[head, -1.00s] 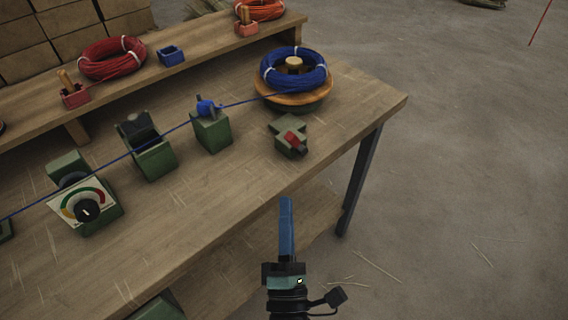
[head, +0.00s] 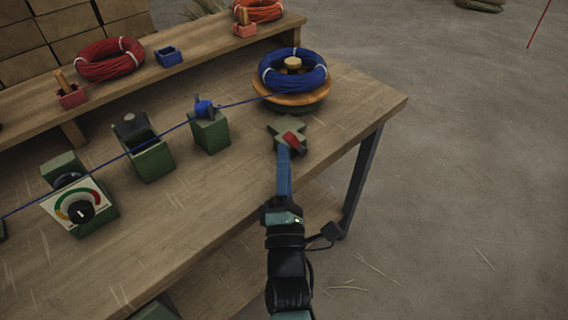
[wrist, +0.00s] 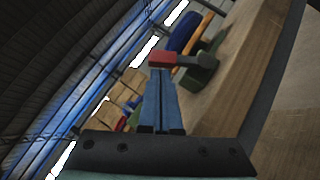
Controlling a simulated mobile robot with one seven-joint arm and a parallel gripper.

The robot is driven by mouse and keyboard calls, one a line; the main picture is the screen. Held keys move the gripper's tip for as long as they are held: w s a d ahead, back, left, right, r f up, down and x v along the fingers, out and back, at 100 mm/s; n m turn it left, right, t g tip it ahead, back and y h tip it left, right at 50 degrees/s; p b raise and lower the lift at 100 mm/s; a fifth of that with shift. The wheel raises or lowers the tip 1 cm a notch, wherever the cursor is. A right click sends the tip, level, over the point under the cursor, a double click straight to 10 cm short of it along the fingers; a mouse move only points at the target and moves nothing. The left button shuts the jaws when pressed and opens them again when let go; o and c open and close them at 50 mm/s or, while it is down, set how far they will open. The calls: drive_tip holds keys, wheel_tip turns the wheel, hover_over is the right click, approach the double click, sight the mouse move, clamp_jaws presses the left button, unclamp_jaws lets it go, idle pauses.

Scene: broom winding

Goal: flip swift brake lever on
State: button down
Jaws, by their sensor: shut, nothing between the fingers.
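The brake lever is a short dark arm with a red tip (head: 291,138) on a green base (head: 283,126). It stands near the table's front right, in front of the wooden swift (head: 296,101) that carries a blue coil (head: 293,70). My gripper (head: 284,150) is shut and empty, its blue fingers right at the near side of the lever. In the wrist view the red tip (wrist: 163,60) sits just beyond my fingertips (wrist: 160,72). I cannot tell whether they touch.
A blue strand runs left from the coil through a green guide block (head: 210,133), a green box (head: 152,160) and a dial gauge (head: 80,212). A raised shelf (head: 130,80) holds red and orange coils.

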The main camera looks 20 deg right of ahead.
drive_tip(key=shift+r+p, duration=0.2)
drive_tip(key=shift+p, duration=0.35)
drive_tip(key=shift+r+g+p, duration=0.15)
drive_tip(key=shift+g+p, duration=0.15)
drive_tip(key=shift+p, duration=0.1)
drive_tip(key=shift+d+m+p, duration=0.1)
drive_tip(key=shift+m+p, duration=0.2)
drive_tip(key=shift+p, duration=0.35)
